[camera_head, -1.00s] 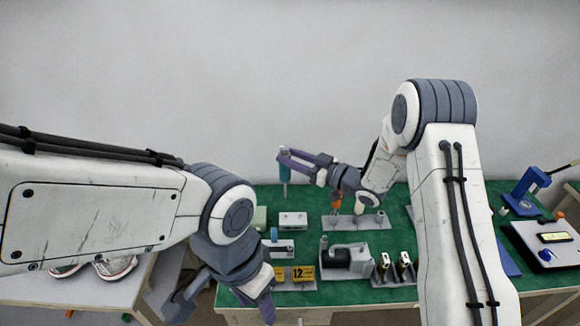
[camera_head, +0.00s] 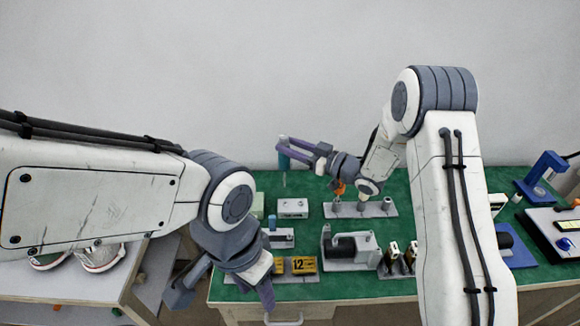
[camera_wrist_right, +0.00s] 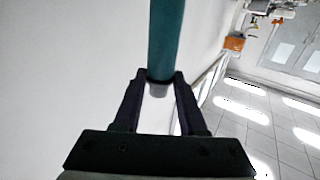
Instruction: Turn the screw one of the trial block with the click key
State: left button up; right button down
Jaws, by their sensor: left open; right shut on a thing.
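The click key, a tool with a teal handle (camera_head: 284,161) and a thin shaft, hangs upright in my right gripper (camera_head: 284,147). In the right wrist view my right gripper (camera_wrist_right: 160,80) is shut on its teal handle (camera_wrist_right: 167,35). The key's tip appears above and behind a small grey block (camera_head: 293,208) with a dark round spot on top, which may be the trial block. I cannot make out a numbered screw. My left gripper (camera_head: 225,290) is open and empty, low at the table's front left edge.
The green mat (camera_head: 370,291) carries a grey plate with several posts (camera_head: 360,209), a grey pump-like fixture (camera_head: 350,250), yellow blocks marked 12 (camera_head: 304,265) and small upright parts (camera_head: 390,257). A blue stand (camera_head: 545,175) and a panel are at right. Shoes (camera_head: 100,257) sit at left.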

pick_arm(q)
notch_tip(320, 180, down, 4)
jog(key=b, duration=0.2)
jog(key=shift+b, duration=0.35)
pick_arm(e)
notch_tip(320, 180, down, 4)
jog(key=shift+r, duration=0.1)
pick_arm(q)
jog(key=shift+r, duration=0.1)
pick_arm(e)
jog(key=shift+s, duration=0.1)
